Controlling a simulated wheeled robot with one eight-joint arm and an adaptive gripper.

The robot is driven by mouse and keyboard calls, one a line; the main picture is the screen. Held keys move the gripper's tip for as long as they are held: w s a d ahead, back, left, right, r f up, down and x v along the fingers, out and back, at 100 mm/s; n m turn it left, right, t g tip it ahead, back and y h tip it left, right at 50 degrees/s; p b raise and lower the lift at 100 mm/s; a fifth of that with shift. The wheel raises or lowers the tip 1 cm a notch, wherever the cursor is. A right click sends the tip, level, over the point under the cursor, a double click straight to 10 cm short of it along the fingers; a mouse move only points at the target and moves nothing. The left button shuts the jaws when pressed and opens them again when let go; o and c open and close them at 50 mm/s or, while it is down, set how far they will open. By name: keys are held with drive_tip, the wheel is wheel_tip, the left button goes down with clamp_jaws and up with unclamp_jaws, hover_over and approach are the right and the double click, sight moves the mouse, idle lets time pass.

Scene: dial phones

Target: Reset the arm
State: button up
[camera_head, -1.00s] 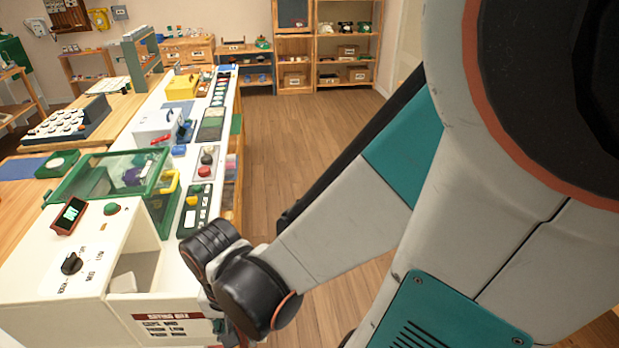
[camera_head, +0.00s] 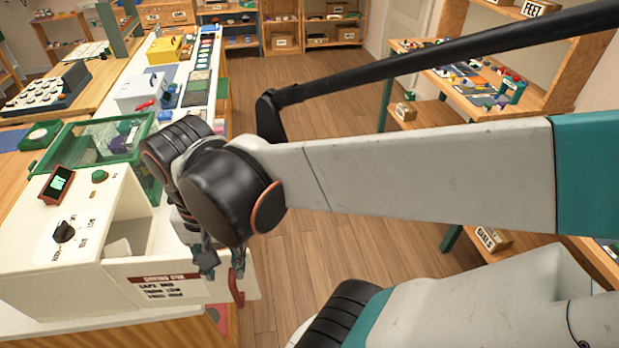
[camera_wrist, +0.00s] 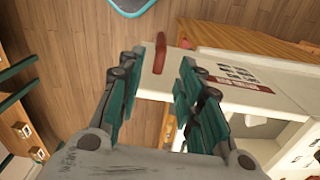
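My gripper (camera_head: 222,268) is at the front right corner of a white box with a dial, above the box's labelled front panel. In the wrist view my gripper (camera_wrist: 158,70) has its two teal fingers spread apart, with nothing clearly held between them. A red handle (camera_wrist: 160,52) on the edge of the white panel shows near the fingertips; the head view shows the handle (camera_head: 237,290) just below the fingers. I cannot tell whether it lies between them. My forearm reaches in from the right, bent at the black wrist joint.
The white box (camera_head: 75,245) stands open, with a small white block (camera_head: 117,249) inside. Behind it are a green-framed clear case (camera_head: 95,150) and a bench of devices. A shelf (camera_head: 480,75) with small parts stands at right. The wooden floor (camera_head: 330,250) between is clear.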

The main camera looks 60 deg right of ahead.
drive_tip(key=shift+r, duration=0.2)
idle(0.5)
drive_tip(key=shift+w, duration=0.25)
drive_tip(key=w+a+r+n+t, duration=0.2)
drive_tip(key=w+r+n+t, duration=0.3)
drive_tip(key=n, duration=0.5)
drive_tip(key=shift+w+a+r+n+t, duration=0.2)
drive_tip(key=shift+w+r+n+t, duration=0.15)
drive_tip(key=shift+w+t, duration=0.75)
